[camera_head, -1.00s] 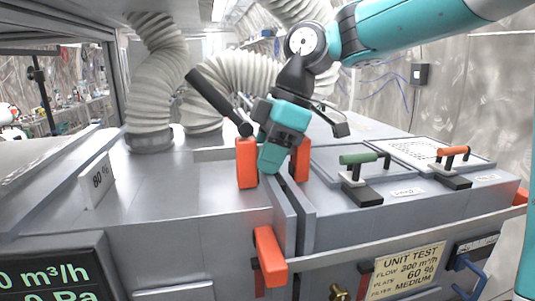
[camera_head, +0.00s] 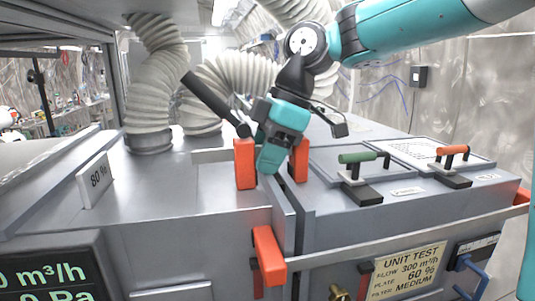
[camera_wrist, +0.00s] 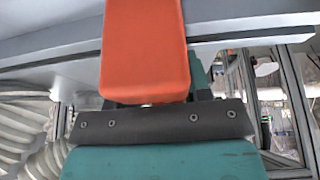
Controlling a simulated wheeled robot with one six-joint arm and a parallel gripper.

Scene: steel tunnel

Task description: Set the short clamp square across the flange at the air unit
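The short clamp shows as two orange jaws (camera_head: 245,164) on either side of my teal gripper (camera_head: 270,158), above the upright grey flange plates (camera_head: 283,215) between the two housings of the air unit (camera_head: 150,225). My gripper appears shut on the clamp's middle, which its fingers hide. In the wrist view, one orange jaw (camera_wrist: 146,50) stands large just beyond the dark screwed strip of the gripper. One jaw is left of the flange and the other right, near its top. I cannot tell whether the jaws touch the plates.
Another orange clamp piece (camera_head: 269,256) sits at the front of the flange. Toggle handles, green (camera_head: 358,157) and orange (camera_head: 452,150), stand on the right housing. Pale ribbed hoses (camera_head: 158,75) rise behind. A plate marked 80 % (camera_head: 96,180) stands at left. The left housing's top is largely clear.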

